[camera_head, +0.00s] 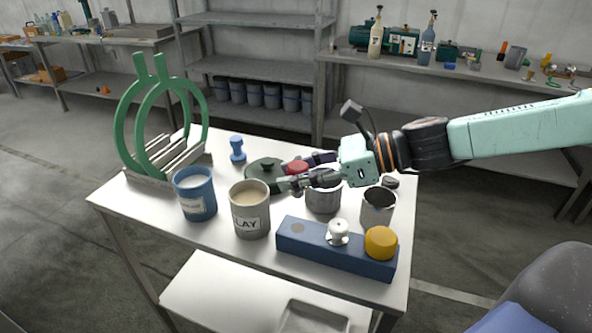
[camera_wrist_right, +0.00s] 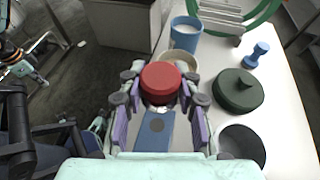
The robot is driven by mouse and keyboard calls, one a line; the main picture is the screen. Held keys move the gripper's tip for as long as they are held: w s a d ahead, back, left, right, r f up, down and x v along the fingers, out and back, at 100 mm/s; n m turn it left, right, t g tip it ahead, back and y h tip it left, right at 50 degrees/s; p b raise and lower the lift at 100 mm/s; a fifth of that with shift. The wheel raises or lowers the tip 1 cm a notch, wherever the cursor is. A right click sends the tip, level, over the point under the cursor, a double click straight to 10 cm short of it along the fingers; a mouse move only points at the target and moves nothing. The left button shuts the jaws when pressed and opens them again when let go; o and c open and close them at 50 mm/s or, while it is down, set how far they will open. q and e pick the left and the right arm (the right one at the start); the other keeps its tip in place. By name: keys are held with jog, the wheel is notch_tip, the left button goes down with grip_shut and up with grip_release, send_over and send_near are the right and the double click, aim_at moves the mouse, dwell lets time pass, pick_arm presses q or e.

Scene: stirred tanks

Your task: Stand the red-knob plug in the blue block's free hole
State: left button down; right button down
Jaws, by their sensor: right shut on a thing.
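My right gripper (camera_head: 297,181) reaches in from the right and is shut on the red-knob plug (camera_head: 297,167). In the right wrist view the round red knob (camera_wrist_right: 160,82) sits between the fingers; the plug's lower part is hidden. The blue block (camera_head: 315,250) lies at the table's front right. Its free hole (camera_head: 298,228) is a grey circle at the left end; a white-knob plug (camera_head: 338,232) and a yellow-knob plug (camera_head: 381,242) stand in the others. The gripper is above and behind the block. What seems my left gripper (camera_wrist_right: 30,74) is small and unclear in the wrist view.
A grey mug (camera_head: 250,222) and a blue mug (camera_head: 194,205) stand left of the block. Two metal cups, one here (camera_head: 378,208), stand behind it. A dark green lidded pot (camera_head: 262,172), a blue peg (camera_head: 238,149) and a green ring rack (camera_head: 125,125) are farther back.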

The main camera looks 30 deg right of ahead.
aim_at(297, 196)
jog(key=shift+s+a+f+b, duration=0.1)
jog(key=shift+a+f+b, duration=0.1)
jog(key=shift+f+b, duration=0.3)
jog(key=shift+s+d+f+b, duration=0.1)
jog(key=shift+d+f+b, duration=0.05)
jog(key=shift+f+b, duration=0.4)
jog(key=shift+d+f+b, duration=0.1)
jog(key=shift+f+b, duration=0.35)
jog(key=shift+f, duration=0.1)
notch_tip(297, 196, down, 2)
jog(key=shift+a+b, duration=0.15)
jog(key=shift+b, duration=0.85)
jog(key=shift+f+b, duration=0.3)
jog(key=shift+f, duration=0.05)
jog(key=shift+p, duration=0.3)
jog(key=shift+f+b, duration=1.95)
jog(key=shift+f, duration=0.05)
